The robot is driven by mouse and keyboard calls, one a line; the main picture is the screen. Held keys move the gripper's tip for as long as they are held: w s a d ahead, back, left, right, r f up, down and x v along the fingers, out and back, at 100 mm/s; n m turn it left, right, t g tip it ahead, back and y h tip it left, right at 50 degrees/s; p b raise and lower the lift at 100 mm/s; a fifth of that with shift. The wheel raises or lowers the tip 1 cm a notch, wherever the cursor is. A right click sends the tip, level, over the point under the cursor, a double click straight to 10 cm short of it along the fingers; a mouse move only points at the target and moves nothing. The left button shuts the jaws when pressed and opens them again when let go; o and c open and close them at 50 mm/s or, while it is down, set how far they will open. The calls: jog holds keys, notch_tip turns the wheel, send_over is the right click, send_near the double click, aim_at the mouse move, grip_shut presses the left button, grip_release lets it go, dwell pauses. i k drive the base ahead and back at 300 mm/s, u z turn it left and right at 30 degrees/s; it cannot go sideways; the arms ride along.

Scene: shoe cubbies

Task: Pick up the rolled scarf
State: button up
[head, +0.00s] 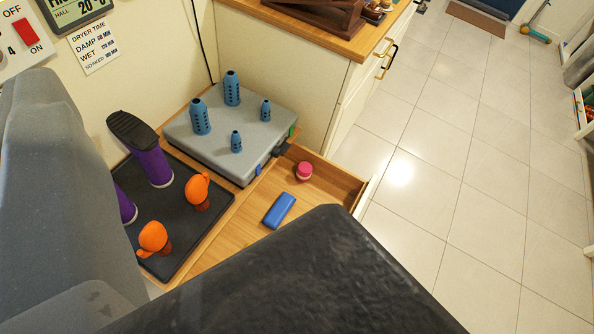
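I cannot make out a rolled scarf in this view. My gripper's fingers do not show. A large black shape fills the bottom middle and a grey shape fills the left side; both are close to the camera and hide part of the scene, including the near part of the wooden drawer or tray (328,179). In that drawer lie a blue oblong item (280,210) and a small pink round item (304,171), apart from each other.
A grey unit (262,142) with several blue nozzles stands behind the drawer. A black tray (188,177) holds purple boot-like items (152,163) and two orange items (198,188). A cream cabinet (290,95) stands behind. Tiled floor (450,170) is clear at right; shelving edges the far right.

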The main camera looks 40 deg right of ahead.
aim_at(304, 170)
jog(key=i, duration=0.9)
jog(key=z, duration=0.05)
